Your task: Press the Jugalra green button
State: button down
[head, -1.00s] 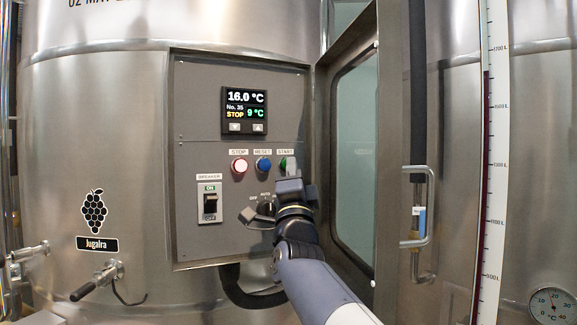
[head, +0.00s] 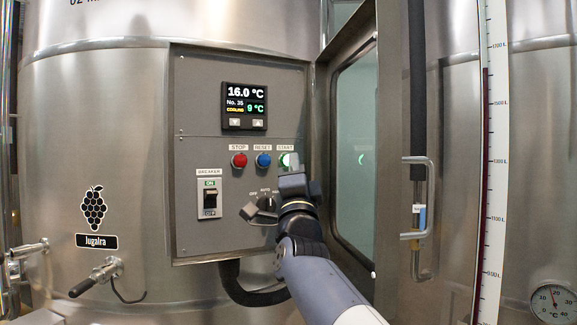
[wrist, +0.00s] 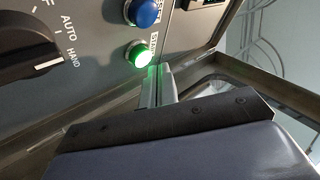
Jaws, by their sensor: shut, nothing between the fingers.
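The green START button (head: 286,160) is lit on the grey control panel (head: 215,100) of the Jugalra vat, under its START label. In the wrist view the button (wrist: 141,54) glows green. My gripper (head: 293,163) is shut and empty, its fingertips at the right edge of the button in the head view and partly covering it. In the wrist view the gripper's fingertips (wrist: 158,72) are right beside the button; I cannot tell whether they touch it. The display (head: 245,106) reads 16.0 °C, No. 35, COOLING in yellow and 9 °C.
The red STOP button (head: 239,160) and blue RESET button (head: 263,160) are left of the green one. The rotary selector (head: 266,204) and breaker switch (head: 210,199) are below. The open cabinet door (head: 355,150) stands close on the right of my arm.

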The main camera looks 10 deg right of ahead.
jog(key=s+b, duration=0.1)
jog(key=s, duration=0.1)
jog(key=s+d+b, duration=0.1)
jog(key=s+b, duration=0.1)
jog(key=shift+s+d, duration=0.1)
jog(key=shift+s, duration=0.3)
dwell(0.7)
jog(key=p, duration=0.1)
jog(key=w+p, duration=0.2)
jog(key=p, duration=0.1)
jog(key=shift+a+r, duration=0.25)
jog(key=shift+r, duration=0.05)
jog(key=shift+w+p, duration=0.1)
jog(key=shift+p, duration=0.65)
